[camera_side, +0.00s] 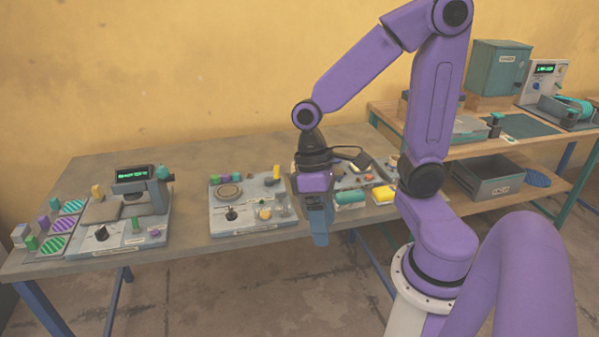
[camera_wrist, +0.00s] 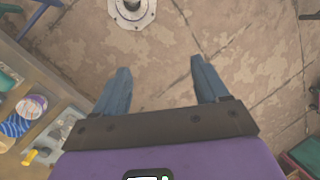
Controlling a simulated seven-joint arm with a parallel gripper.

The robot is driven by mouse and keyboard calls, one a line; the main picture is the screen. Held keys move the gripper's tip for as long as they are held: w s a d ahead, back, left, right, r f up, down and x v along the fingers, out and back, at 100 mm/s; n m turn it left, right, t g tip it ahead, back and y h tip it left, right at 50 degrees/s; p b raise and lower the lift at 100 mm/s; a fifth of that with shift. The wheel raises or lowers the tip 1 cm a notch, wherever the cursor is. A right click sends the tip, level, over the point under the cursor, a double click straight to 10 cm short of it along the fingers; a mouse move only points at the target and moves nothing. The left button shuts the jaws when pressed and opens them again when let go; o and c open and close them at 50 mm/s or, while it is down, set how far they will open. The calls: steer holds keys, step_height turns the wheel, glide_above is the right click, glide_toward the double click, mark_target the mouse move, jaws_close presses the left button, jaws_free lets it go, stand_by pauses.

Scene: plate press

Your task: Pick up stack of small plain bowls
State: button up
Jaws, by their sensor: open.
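My gripper (camera_side: 320,238) hangs in front of the middle bench's front edge with its blue fingers pointing down. In the wrist view my gripper (camera_wrist: 160,68) has its two fingers wide apart, with only bare floor between them. A pale round item with a mauve top (camera_wrist: 31,106) shows at the left of the wrist view, beside a blue striped disc (camera_wrist: 15,125). It may be a bowl, but I cannot tell whether it is a stack. I cannot clearly make out a stack of small plain bowls in the side view; my arm hides part of the bench.
The grey bench (camera_side: 190,250) carries a press-like device (camera_side: 140,187) and a board with a round plate (camera_side: 229,191). Striped discs lie at its left end, including a green one (camera_side: 54,245). A second bench (camera_side: 530,150) at right holds a bin (camera_side: 490,180) on its lower shelf.

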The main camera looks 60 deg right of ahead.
steer(key=w+d+f+m+t+y, duration=0.3)
steer(key=w+d+m+t+y, duration=0.1)
steer(key=w+d+m, duration=0.6)
steer(key=w+d+f+m+t+y, duration=0.2)
steer(key=w+d+m+t+y, duration=0.15)
steer(key=w+d+m, duration=0.7)
steer(key=s+d+f+m+t+h, duration=0.2)
steer(key=d+m+t, duration=0.1)
steer(key=d+m, duration=0.4)
steer(key=s+d+f+m+t+h, duration=0.25)
steer(key=d+m, duration=0.25)
steer(key=d, duration=0.5)
steer(key=s+d+f+m+t+h, duration=0.2)
steer(key=d+f+m+t+h, duration=0.15)
steer(key=d+m, duration=0.35)
steer(key=shift+n+y, duration=0.35)
steer(key=shift+n, duration=0.4)
steer(key=x, duration=0.7)
steer(key=d+x, duration=0.1)
steer(key=x, duration=0.3)
steer(key=shift+w+r, duration=0.25)
steer(key=shift+w, duration=0.05)
steer(key=shift+x, duration=2.6)
steer(key=shift+s+a+f, duration=0.1)
steer(key=shift+a+f, duration=0.05)
steer(key=shift+c, duration=0.3)
